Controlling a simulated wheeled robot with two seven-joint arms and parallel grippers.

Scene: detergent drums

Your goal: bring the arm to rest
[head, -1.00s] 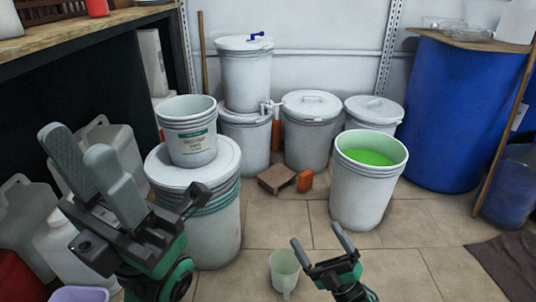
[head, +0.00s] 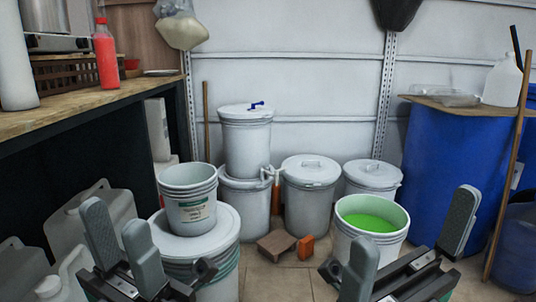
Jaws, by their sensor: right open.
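My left gripper (head: 116,222) is at the lower left, in front of the white drum with the open bucket on it. Its two grey fingers stand a little apart with nothing between them. My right gripper (head: 413,222) is at the lower right, in front of the blue drum and the bucket of green liquid. Its fingers are wide apart and empty. Both grippers point upward, and their wrists run out of the bottom of the picture.
An open bucket (head: 190,212) stands on a white lidded drum (head: 208,242). A bucket of green liquid (head: 377,240) stands right of centre. Lidded drums (head: 310,190) line the back wall. A blue drum (head: 450,150) is at right, a wooden bench (head: 100,97) at left.

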